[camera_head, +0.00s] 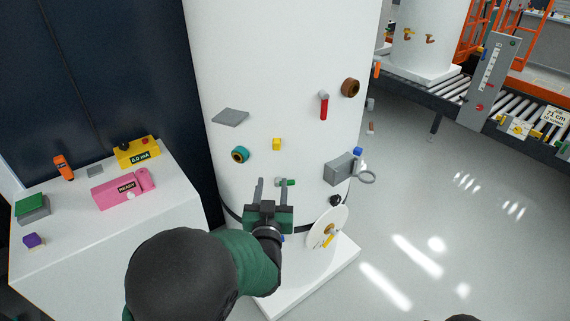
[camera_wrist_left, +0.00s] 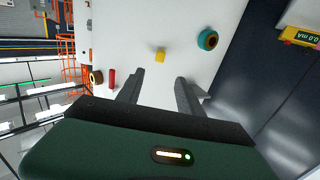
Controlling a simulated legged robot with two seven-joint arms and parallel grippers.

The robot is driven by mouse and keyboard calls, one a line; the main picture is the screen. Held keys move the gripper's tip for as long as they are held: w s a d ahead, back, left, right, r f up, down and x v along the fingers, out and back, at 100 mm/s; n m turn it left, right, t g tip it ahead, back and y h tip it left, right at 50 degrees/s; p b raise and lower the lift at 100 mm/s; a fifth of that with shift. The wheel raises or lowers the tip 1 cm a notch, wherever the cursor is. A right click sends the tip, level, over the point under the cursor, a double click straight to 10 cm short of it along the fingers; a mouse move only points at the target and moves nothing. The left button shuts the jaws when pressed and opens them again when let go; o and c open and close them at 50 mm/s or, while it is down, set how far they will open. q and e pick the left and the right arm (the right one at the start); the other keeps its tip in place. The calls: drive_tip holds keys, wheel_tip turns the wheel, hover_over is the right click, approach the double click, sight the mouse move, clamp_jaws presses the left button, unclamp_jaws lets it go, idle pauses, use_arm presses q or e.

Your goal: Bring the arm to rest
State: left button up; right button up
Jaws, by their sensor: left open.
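My left arm comes in from the bottom of the head view and ends in my left gripper (camera_head: 271,184) in front of the white tank (camera_head: 265,50). The gripper is open, its two grey fingers apart with nothing visible between them. In the left wrist view the open gripper (camera_wrist_left: 160,76) points along the tank's white wall (camera_wrist_left: 130,35). A small green fitting (camera_head: 289,182) shows beside the fingertips in the head view; I cannot tell whether they touch it. My right gripper is not in view.
The tank carries a teal ring (camera_head: 240,155), yellow block (camera_head: 277,144), red handle (camera_head: 323,105), brown ring (camera_head: 350,88), grey box (camera_head: 339,169) and white disc (camera_head: 322,237). A white cabinet (camera_head: 120,235) with small devices stands left. Floor (camera_head: 460,230) at right is clear.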

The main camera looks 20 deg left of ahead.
use_arm(q)
drive_tip(key=s+f+m+g+h+p, duration=0.1)
drive_tip(key=s+f+g+h+p, duration=0.15)
drive_tip(key=s+f+g, duration=0.85)
drive_tip(key=s, duration=0.5)
drive_tip(key=s+a+f+m+g+h, duration=0.1)
drive_tip(key=s+g, duration=0.3)
drive_tip(key=s, duration=0.4)
drive_tip(key=shift+s+a+f, duration=0.2)
drive_tip(key=shift+s+f, duration=0.05)
drive_tip(key=shift+f, duration=0.65)
